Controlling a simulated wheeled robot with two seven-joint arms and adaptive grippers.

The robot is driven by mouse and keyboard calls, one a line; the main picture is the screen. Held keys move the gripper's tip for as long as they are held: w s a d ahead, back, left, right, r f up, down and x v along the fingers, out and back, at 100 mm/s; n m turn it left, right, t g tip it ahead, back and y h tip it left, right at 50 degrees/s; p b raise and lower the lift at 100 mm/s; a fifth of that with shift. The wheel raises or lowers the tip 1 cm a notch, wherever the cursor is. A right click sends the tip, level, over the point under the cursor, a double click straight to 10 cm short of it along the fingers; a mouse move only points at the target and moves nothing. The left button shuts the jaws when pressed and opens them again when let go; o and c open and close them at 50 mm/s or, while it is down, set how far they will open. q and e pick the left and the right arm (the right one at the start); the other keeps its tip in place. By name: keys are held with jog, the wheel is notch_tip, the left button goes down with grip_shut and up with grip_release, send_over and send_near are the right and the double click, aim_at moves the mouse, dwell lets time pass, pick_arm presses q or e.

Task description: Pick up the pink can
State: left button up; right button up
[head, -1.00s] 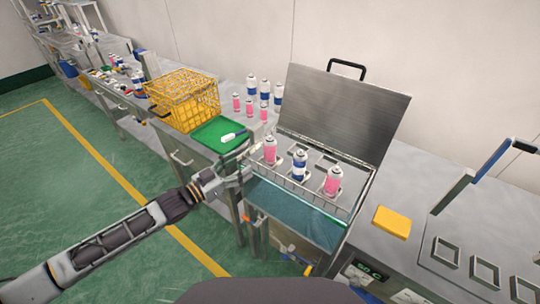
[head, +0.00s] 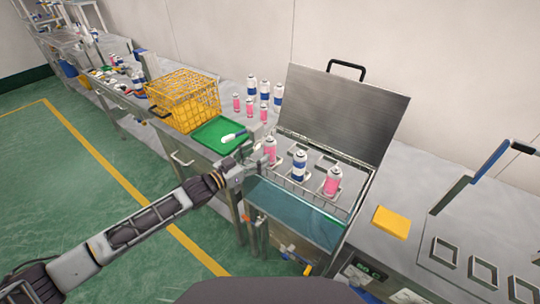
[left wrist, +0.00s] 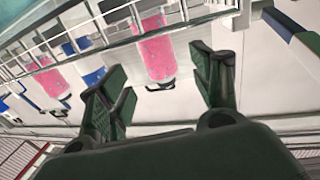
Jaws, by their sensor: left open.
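Three cans stand upright in a wire rack in the open-lidded bath: a pink can (head: 270,151) at the left, a blue and white can (head: 299,167) in the middle and a pink can (head: 332,182) at the right. My left gripper (head: 254,158) is open, just left of the left pink can, and partly overlaps it in the picture. In the left wrist view, a pink can (left wrist: 155,52) shows between the two spread dark fingers (left wrist: 160,72), with no visible grip on it. My right gripper is out of view.
The rack's wire rim (head: 285,181) runs along the near side of the cans. The raised metal lid (head: 343,115) stands behind. A green tray (head: 207,139), a yellow basket (head: 176,112) and several more cans are at the left. A yellow block (head: 391,222) lies at the right.

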aim_at(265, 148)
pick_arm(q)
jog(key=shift+w+d, duration=0.4)
jog(key=shift+d, duration=0.05)
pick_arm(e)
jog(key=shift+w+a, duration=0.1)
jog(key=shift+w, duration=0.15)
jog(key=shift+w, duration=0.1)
pick_arm(q)
jog(key=shift+w+d+r, duration=0.1)
jog(key=shift+w+d, duration=0.05)
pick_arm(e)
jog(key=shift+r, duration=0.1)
pick_arm(q)
jog(key=shift+r+p+x, duration=0.15)
jog(key=shift+p+x, duration=0.05)
jog(key=shift+x, duration=0.45)
jog(key=shift+r+p+x, duration=0.15)
jog(key=shift+p+x, duration=0.05)
jog(key=shift+x, duration=0.45)
jog(key=shift+w+d, duration=0.45)
jog(key=shift+d, duration=0.05)
jog(key=shift+w+d+f, duration=0.1)
jog(key=shift+w+d, duration=0.25)
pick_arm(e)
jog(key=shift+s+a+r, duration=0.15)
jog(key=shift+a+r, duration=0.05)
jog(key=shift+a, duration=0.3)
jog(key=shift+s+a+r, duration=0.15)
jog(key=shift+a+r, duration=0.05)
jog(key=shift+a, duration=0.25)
